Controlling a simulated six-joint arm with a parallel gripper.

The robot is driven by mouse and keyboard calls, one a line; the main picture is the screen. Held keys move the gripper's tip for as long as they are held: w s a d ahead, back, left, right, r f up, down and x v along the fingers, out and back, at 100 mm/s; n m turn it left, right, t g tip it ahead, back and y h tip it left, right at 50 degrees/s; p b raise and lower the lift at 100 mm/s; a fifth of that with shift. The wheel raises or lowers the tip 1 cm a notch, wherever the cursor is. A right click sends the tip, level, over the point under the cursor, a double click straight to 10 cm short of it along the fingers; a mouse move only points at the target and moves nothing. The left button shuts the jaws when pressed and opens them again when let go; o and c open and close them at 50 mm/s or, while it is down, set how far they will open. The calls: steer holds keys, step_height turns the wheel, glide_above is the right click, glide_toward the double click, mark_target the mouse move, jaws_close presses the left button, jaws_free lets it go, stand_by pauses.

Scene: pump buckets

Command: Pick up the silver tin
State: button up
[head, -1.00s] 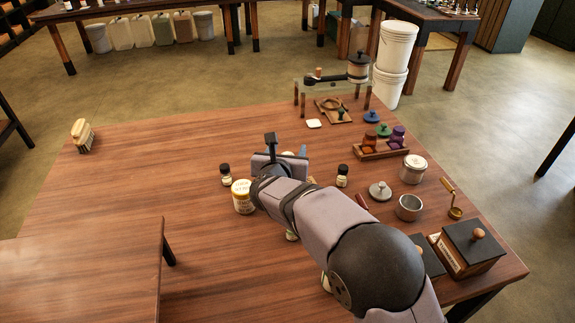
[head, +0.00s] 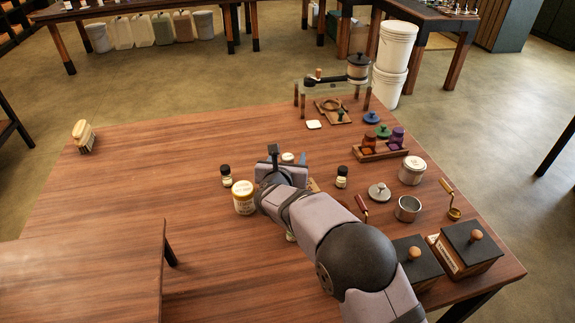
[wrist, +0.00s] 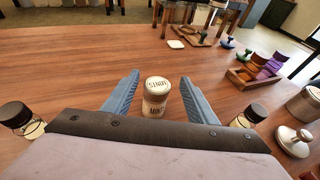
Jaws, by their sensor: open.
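My gripper (wrist: 160,78) is open, with blue fingers either side of a small round container (wrist: 157,103). That container has a pale silvery lid with dark lettering and a light label. It stands upright on the table, and I cannot see finger contact. In the head view my gripper (head: 278,168) hides most of it; its pale top (head: 288,157) shows just behind. Two other silver-coloured items stand to the right: an open metal cup (head: 408,209) and a labelled lidded tin (head: 412,170). I cannot tell for certain which one is the silver tin.
Dark-capped bottles (head: 226,175) (head: 342,177) flank my gripper. A grey knobbed lid (head: 379,192), a wooden rack (head: 380,150) and grinder boxes (head: 466,248) occupy the right. The table's left part is mostly clear.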

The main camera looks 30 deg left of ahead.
steer(key=p+x, duration=0.1)
steer(key=x, duration=0.1)
steer(key=shift+w+a+f, duration=0.15)
steer(key=shift+a, duration=0.1)
steer(key=shift+p+x, duration=0.35)
steer(key=shift+x, duration=0.65)
steer(key=c, duration=1.1)
